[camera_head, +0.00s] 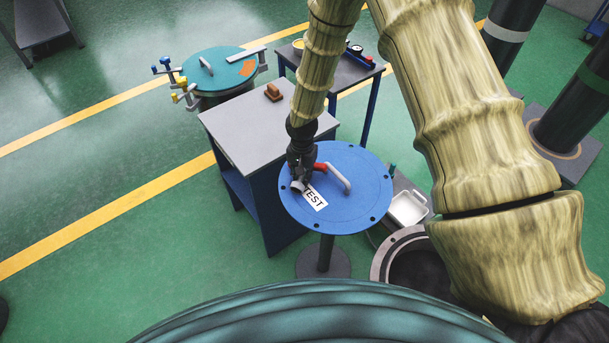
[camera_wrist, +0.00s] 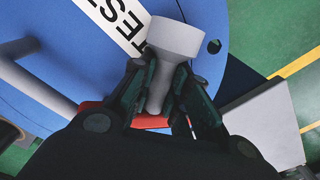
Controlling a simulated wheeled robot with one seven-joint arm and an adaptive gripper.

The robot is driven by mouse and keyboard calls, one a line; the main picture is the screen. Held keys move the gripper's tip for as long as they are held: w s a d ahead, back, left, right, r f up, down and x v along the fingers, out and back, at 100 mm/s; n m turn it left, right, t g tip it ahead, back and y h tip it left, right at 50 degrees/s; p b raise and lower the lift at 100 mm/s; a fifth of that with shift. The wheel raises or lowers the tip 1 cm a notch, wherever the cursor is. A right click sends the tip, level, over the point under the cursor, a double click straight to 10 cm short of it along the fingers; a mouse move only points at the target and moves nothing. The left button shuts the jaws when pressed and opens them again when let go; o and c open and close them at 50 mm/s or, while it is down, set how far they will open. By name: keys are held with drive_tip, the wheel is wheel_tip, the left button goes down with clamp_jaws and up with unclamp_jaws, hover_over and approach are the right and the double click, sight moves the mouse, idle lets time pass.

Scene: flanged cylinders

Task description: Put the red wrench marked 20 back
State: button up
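My gripper (camera_head: 300,178) is low over the round blue plate (camera_head: 345,222), left of the plate's grey handle (camera_head: 335,178). In the wrist view its fingers (camera_wrist: 160,80) close on the pale grey shaft of a tool (camera_wrist: 177,38) with a thick round head. Red parts (camera_wrist: 88,107) show beside and behind the fingers, and red also shows by the gripper in the head view (camera_head: 320,166). This looks like the red wrench, largely hidden by my gripper. No number 20 is readable. I cannot tell whether the tool touches the plate.
The plate has a TEST label (camera_head: 314,198). A grey-topped table (camera_head: 245,130) with a brown object (camera_head: 273,92) stands left of it. A smaller table (camera_head: 340,72) with tools is behind. A teal-lidded vessel (camera_head: 225,72) is at the back left, a white tray (camera_head: 408,208) at right.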

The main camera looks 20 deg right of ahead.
clamp_jaws()
